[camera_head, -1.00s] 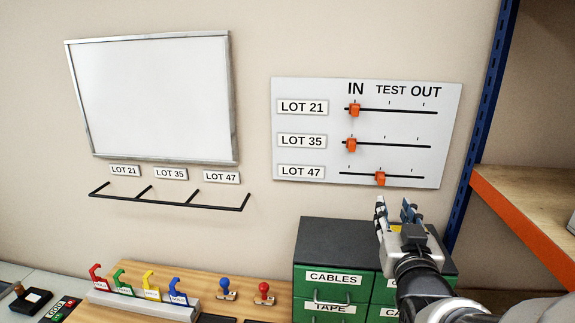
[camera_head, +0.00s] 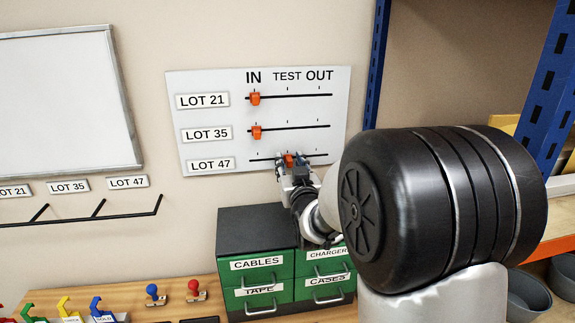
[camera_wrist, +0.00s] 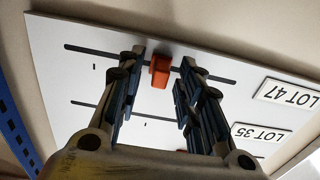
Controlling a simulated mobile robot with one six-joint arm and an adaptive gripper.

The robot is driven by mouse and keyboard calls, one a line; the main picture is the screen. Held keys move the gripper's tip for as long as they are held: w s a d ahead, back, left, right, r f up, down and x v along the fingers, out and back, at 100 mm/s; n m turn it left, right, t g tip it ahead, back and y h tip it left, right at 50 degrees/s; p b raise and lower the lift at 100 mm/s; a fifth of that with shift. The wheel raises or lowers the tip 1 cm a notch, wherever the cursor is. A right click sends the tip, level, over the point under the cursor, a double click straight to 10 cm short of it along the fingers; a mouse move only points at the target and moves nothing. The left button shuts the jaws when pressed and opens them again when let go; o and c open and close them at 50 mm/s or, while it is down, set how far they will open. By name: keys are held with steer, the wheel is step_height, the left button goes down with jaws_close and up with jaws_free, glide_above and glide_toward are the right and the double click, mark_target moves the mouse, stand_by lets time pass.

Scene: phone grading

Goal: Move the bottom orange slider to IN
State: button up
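The bottom orange slider (camera_head: 290,160) is on the LOT 47 track, near the middle, below TEST. In the wrist view, which shows the board upside down, this slider (camera_wrist: 160,70) stands between my two fingertips. My gripper (camera_head: 296,168) is at the board, open, with a finger on each side of the slider. The wrist view shows my gripper (camera_wrist: 162,68) with a small gap between the slider and each finger. The board (camera_head: 190,84) carries the IN, TEST and OUT headings, with IN at the left in the head view.
The LOT 35 slider (camera_head: 256,132) and LOT 21 slider (camera_head: 255,98) both sit under IN. A green drawer cabinet (camera_head: 258,222) stands below the board. A blue shelf post (camera_head: 376,60) rises to the right.

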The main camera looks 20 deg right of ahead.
steer(key=shift+c, duration=0.4)
jaws_close()
steer(key=shift+a, duration=0.1)
stand_by(0.3)
